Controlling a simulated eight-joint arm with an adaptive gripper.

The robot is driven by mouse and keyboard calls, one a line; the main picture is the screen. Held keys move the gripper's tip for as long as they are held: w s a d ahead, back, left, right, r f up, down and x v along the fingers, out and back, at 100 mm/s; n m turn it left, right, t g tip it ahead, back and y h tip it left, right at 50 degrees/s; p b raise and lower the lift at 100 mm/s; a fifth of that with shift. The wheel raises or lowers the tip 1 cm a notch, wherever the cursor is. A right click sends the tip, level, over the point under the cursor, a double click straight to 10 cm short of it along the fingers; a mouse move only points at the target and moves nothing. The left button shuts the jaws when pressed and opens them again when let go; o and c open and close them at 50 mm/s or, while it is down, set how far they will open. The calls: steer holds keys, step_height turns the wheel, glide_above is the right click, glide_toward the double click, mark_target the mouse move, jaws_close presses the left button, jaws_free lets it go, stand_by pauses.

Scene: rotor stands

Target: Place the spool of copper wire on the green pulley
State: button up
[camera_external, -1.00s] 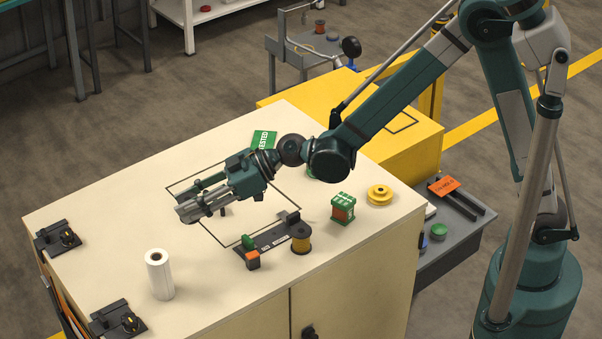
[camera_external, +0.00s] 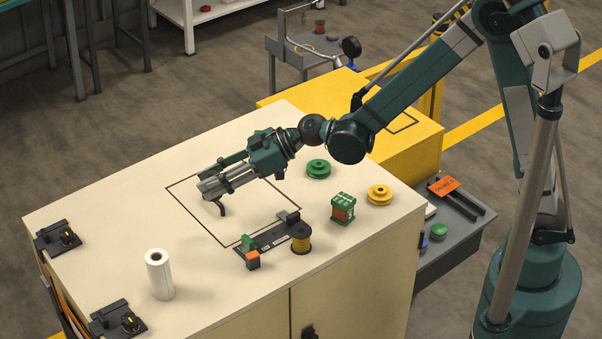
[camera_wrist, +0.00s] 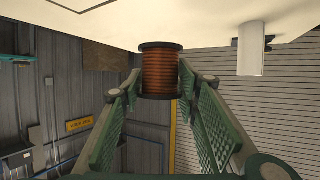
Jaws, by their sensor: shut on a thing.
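The spool of copper wire (camera_wrist: 160,72) stands between my fingertips in the wrist view, with dark flanges at both ends and copper winding between. My gripper (camera_external: 207,184) is shut on it and points left over the outlined area of the cabinet top. In the external view the spool cannot be made out clearly at the fingers. The green pulley (camera_external: 318,168) lies flat on the cabinet top, to the right of my gripper and below my wrist joints in the picture, with nothing on it.
A yellow pulley (camera_external: 380,194), a green-and-copper block (camera_external: 343,207), a spool with yellowish wire (camera_external: 301,238) by a dark rack (camera_external: 268,238), and a white roll (camera_external: 159,274) stand on the cabinet top (camera_external: 110,210). Its left part is mostly bare.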

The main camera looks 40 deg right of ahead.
steer(key=w+d+r+m+t, duration=0.1)
steer(key=w+d, duration=0.2)
steer(key=d, duration=1.6)
steer(key=r+m+t+h+b, duration=0.1)
steer(key=r, duration=0.1)
glide_above(318, 163)
steer(key=shift+s+f, duration=0.1)
steer(key=shift+f+b, duration=0.8)
steer(key=shift+f, duration=2.15)
steer(key=shift+f+b, duration=0.5)
steer(key=shift+f, duration=1.6)
steer(key=shift+f, duration=0.1)
